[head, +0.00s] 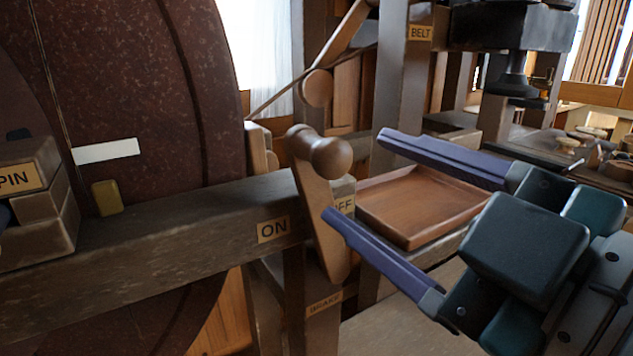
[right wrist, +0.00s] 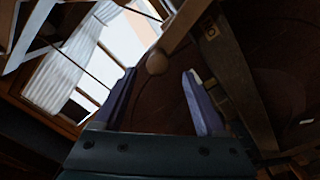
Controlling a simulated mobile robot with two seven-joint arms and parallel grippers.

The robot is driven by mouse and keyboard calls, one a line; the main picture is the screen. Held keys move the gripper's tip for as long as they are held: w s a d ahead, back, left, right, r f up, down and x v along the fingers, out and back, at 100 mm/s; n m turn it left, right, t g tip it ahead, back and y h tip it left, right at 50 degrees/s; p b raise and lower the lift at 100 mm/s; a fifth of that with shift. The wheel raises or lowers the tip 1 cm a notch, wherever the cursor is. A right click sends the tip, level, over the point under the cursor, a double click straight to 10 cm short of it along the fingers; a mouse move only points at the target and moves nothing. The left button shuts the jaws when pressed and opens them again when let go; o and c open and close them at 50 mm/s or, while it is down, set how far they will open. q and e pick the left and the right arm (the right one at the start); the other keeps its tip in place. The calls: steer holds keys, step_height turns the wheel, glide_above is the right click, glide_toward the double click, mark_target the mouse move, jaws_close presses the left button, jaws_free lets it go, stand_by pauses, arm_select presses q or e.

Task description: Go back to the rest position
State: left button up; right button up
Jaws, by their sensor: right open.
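My right gripper (head: 356,174) reaches in from the right, its two purple fingers spread wide and nothing held between them. A wooden lever with a round knob (head: 331,157) stands just beyond the fingertips, between the ON and OFF labels. The lower finger's tip overlaps the lever arm in the head view; I cannot tell whether they touch. In the right wrist view the open gripper (right wrist: 157,85) shows the knob (right wrist: 157,62) near the gap between its tips. My left gripper does not show clearly.
A large dark red wheel (head: 130,60) fills the left, behind a wooden beam (head: 180,225) with an ON label. A wooden tray (head: 425,205) lies behind the gripper. A BELT post (head: 402,80) stands behind the lever. A bench with small turned pieces is at far right.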

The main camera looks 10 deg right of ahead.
steer(key=s+d+m+g+h+p, duration=0.45)
steer(key=d+m+g+p, duration=0.2)
steer(key=p, duration=0.25)
steer(key=s+d+m+g+h+p, duration=0.15)
steer(key=s+m+g+p, duration=0.5)
steer(key=s, duration=0.65)
step_height(320, 180, up, 36)
steer(key=n+p, duration=0.1)
steer(key=p, duration=3.6)
steer(key=shift+w+f+n+p, duration=0.25)
steer(key=shift+w+n+p, duration=0.05)
steer(key=shift+n, duration=0.1)
